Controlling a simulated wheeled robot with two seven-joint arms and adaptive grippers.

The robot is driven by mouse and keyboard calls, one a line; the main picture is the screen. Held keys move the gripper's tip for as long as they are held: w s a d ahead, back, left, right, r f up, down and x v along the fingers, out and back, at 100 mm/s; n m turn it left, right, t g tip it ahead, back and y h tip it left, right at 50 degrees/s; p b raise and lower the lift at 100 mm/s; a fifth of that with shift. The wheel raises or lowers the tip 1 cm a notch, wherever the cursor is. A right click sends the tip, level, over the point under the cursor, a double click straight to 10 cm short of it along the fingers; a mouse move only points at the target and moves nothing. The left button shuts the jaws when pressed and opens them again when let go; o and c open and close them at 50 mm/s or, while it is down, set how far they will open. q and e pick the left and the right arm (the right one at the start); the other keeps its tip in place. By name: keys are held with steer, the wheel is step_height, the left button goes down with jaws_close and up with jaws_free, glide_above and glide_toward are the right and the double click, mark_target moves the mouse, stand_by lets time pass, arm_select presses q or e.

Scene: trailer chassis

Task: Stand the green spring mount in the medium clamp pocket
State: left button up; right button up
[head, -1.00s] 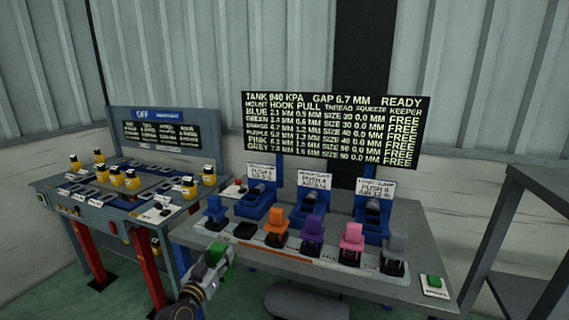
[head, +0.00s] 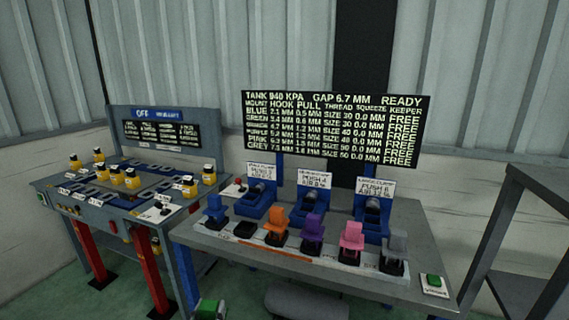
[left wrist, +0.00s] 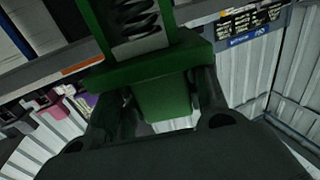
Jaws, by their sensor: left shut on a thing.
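The green spring mount (head: 210,308) shows at the bottom edge of the head view, in front of the bench and below its front edge. In the left wrist view the green mount (left wrist: 163,68) fills the middle, with a dark coil spring in its frame. My left gripper (left wrist: 165,98) is shut on its green block, one finger on each side. The medium clamp (head: 311,203) is the middle of three blue clamps at the back of the bench; its pocket looks empty. My right gripper is not in view.
Blue (head: 215,210), orange (head: 276,226), purple (head: 312,235), pink (head: 351,240) and grey (head: 394,252) mounts stand along the bench front. A black seat (head: 245,230) between blue and orange is empty. A green button (head: 434,282) is at the right corner.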

arm_select(q)
steer(key=shift+n+y, duration=0.3)
steer(key=shift+y, duration=0.2)
steer(key=shift+s+a+f, duration=0.1)
steer(key=shift+s+f, duration=0.2)
steer(key=shift+s, duration=0.35)
steer(key=shift+s+a+f, duration=0.1)
steer(key=shift+s+f, duration=0.15)
steer(key=shift+s, duration=0.35)
steer(key=shift+s+a+f, duration=0.1)
steer(key=shift+s+f, duration=0.2)
steer(key=shift+s, duration=0.35)
steer(key=shift+d, duration=0.1)
